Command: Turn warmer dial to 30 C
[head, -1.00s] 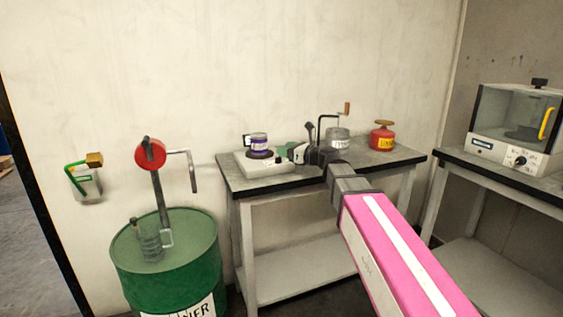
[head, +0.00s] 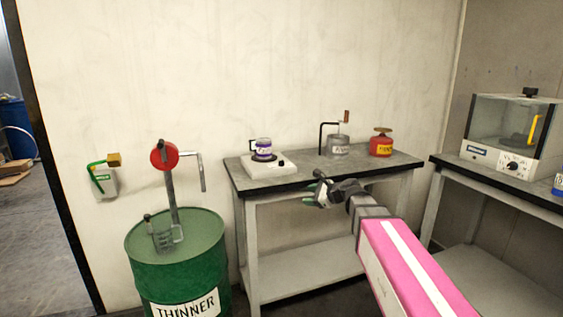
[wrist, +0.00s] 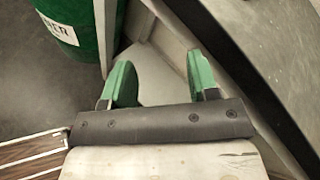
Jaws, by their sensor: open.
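A white box with a clear chamber (head: 516,132) stands on the right bench and has a round dial (head: 513,166) with marks around it on its front. A low white unit (head: 269,167) on the middle table bears a purple-banded tin (head: 263,149) and has a small black knob (head: 281,163). I cannot read which unit is the warmer, nor any dial setting. My gripper (head: 318,195) is in front of the middle table's front edge, below its top, apart from both units. In the wrist view its green fingers (wrist: 162,78) are spread with nothing between them.
A green thinner drum (head: 178,262) with a crank pump stands at the left. A clear pot with a crank (head: 338,148) and a red can (head: 381,146) stand on the middle table (head: 310,172). Its lower shelf (head: 300,270) is bare.

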